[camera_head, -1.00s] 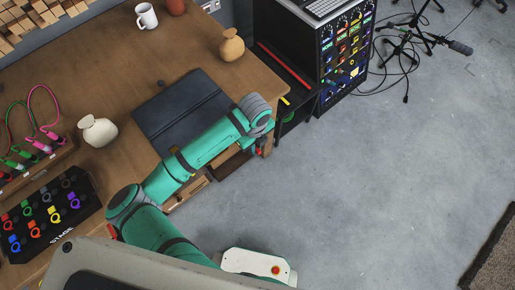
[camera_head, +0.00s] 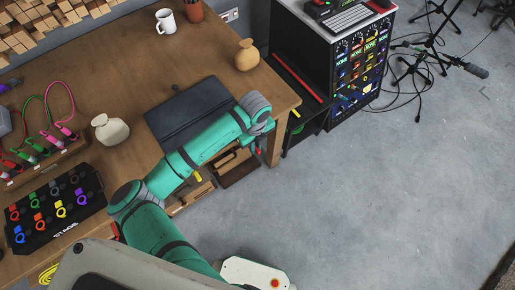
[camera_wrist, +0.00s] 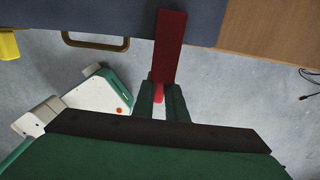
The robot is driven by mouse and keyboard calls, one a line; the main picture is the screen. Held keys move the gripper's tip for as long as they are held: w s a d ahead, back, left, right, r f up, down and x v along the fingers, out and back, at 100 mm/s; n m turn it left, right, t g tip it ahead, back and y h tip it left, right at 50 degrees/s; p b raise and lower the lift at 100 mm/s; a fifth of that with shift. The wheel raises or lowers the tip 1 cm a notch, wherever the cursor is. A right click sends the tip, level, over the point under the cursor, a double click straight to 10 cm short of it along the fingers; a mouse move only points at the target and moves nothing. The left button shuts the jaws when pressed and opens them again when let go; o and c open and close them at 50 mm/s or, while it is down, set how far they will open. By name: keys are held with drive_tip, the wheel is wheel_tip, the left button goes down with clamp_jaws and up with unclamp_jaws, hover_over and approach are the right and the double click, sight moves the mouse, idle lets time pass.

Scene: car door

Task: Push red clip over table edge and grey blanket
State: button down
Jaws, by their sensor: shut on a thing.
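The red clip (camera_wrist: 170,48) is a long, flat red piece in the wrist view. It points away from my gripper (camera_wrist: 165,90), whose two fingers are shut on its near end. Its far part overlaps the grey blanket (camera_wrist: 95,15) and the table edge; I cannot tell whether it touches them. The dark grey blanket (camera_head: 178,112) lies on the wooden table (camera_head: 135,65) and reaches its front edge. In the head view my arm covers part of the blanket and mostly hides the gripper and clip.
A tan vase (camera_head: 247,57), a white mug (camera_head: 166,22) and a cream pot (camera_head: 112,130) stand on the table. A black stage box (camera_head: 55,212) is at left. A drawer handle (camera_wrist: 92,42) shows below the edge.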

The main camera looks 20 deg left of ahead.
drive_tip(key=shift+w+a, duration=1.1)
drive_tip(key=shift+a, duration=0.3)
drive_tip(key=c, duration=1.7)
unclamp_jaws()
wheel_tip(320, 180, up, 11)
drive_tip(key=shift+f, duration=0.1)
